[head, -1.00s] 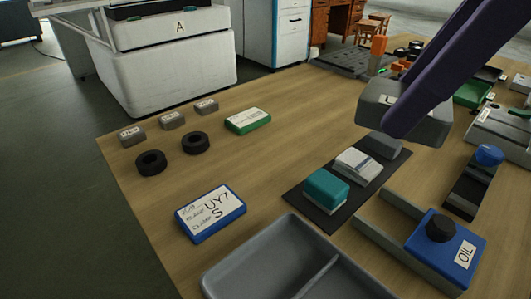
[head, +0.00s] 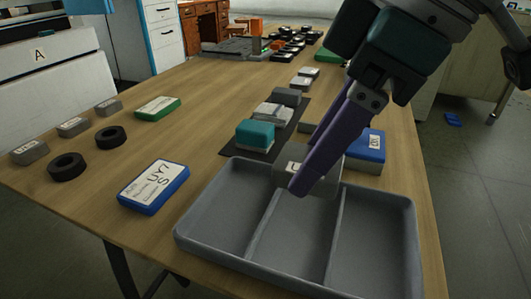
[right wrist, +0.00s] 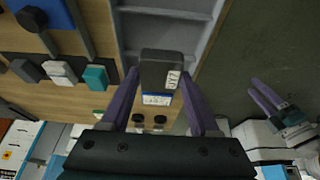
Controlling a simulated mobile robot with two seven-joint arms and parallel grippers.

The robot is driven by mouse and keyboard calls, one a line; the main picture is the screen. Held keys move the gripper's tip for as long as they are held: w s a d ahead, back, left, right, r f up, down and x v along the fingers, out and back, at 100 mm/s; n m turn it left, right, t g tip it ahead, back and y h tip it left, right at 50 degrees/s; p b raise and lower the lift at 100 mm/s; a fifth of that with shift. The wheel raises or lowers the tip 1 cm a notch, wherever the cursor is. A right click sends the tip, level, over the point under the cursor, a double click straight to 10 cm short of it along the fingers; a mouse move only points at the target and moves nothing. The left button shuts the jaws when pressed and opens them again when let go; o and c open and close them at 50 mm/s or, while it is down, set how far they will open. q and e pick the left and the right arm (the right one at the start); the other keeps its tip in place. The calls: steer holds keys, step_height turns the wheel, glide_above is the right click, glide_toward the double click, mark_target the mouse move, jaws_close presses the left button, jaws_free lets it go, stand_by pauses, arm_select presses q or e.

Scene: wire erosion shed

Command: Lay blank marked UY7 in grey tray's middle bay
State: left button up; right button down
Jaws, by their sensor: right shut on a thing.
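My right gripper (head: 312,180) is shut on a grey block (head: 290,172), its fingers on either side. In the right wrist view the block (right wrist: 160,68) shows a label reading UY7. The grey tray (head: 222,220) has three bays side by side and stands at the table's near edge. The block is over the far part of the tray's middle bay (head: 290,235); its exact height is hard to tell. The bays look empty where visible. My left gripper (right wrist: 266,101) shows only in the right wrist view, off to the right, fingers apart and empty.
A blue-framed card (head: 153,187) reading UY7 S lies left of the tray. A dark mat (head: 230,150) behind the tray holds a teal-topped block (head: 255,135) and other blocks. A blue OIL box (head: 367,146) stands behind right. Black rings (head: 67,166) and labelled grey blocks lie left.

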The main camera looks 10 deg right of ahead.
mark_target(294, 225)
step_height(294, 225, down, 8)
steer(key=shift+r+b, duration=0.15)
steer(key=shift+b, duration=1.05)
steer(key=shift+r, duration=0.1)
steer(key=shift+c, duration=0.6)
jaws_free()
steer(key=shift+f, duration=0.2)
steer(key=p+v, duration=0.4)
steer(key=v, duration=0.8)
steer(key=shift+p, duration=0.3)
steer(key=shift+r, duration=0.1)
